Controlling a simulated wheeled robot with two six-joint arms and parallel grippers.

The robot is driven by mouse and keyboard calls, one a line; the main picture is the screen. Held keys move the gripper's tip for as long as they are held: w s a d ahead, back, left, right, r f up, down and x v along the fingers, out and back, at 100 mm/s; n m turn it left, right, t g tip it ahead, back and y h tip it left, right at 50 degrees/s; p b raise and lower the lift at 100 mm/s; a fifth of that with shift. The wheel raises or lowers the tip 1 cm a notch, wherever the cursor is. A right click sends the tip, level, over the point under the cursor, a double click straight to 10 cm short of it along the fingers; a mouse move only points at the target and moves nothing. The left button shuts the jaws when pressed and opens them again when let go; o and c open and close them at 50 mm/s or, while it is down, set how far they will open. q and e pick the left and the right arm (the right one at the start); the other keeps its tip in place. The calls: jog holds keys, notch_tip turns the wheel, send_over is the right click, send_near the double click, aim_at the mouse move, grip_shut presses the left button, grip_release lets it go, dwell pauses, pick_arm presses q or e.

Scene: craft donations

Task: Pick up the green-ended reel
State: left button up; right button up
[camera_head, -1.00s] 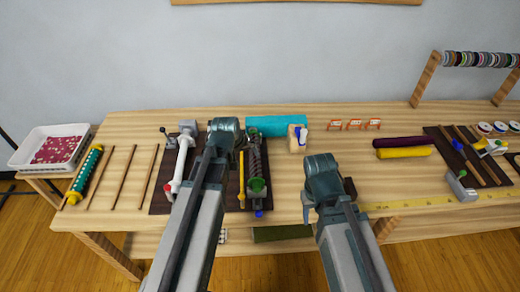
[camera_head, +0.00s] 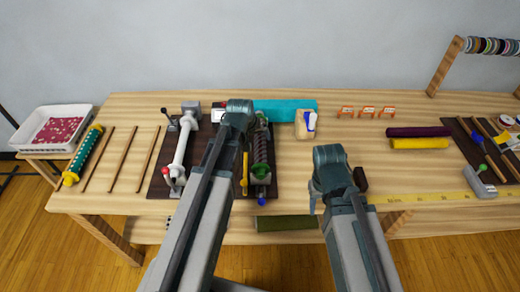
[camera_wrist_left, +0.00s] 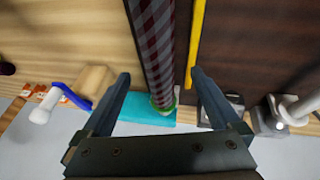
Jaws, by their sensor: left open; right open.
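The green-ended reel (camera_head: 261,150) lies lengthwise on a dark mat on the workbench, with a green end toward the front. In the left wrist view its striped maroon and grey body (camera_wrist_left: 155,40) runs down to a green end (camera_wrist_left: 164,106) between the fingers. My left gripper (camera_wrist_left: 160,75) is open and above the reel; no grip on it shows. In the head view my left gripper (camera_head: 239,112) partly covers the mat area beside the reel. My right gripper (camera_head: 330,165) is over the bench to the right; its fingertips are mostly hidden, and nothing shows held.
A yellow rod (camera_head: 245,172) lies close left of the reel, and a white roller (camera_head: 183,150) farther left. A teal roll (camera_head: 290,107) lies behind. A tan block (camera_head: 304,125) with a blue and white item stands to the right.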

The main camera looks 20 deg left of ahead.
aim_at(259, 143)
pick_arm(q)
jog(key=shift+b+x, duration=0.6)
jog(key=shift+x, duration=0.6)
pick_arm(e)
jog(key=shift+f, duration=1.1)
jog(key=shift+f, duration=0.1)
pick_arm(q)
jog(key=b+x, duration=0.4)
jog(key=x, duration=0.1)
jog(key=shift+w+d+f+b, duration=0.1)
jog(key=shift+f+b, duration=0.05)
jog(key=shift+b, duration=0.25)
pick_arm(e)
notch_tip(259, 143, down, 4)
jog(key=shift+f, duration=0.25)
pick_arm(q)
grip_shut()
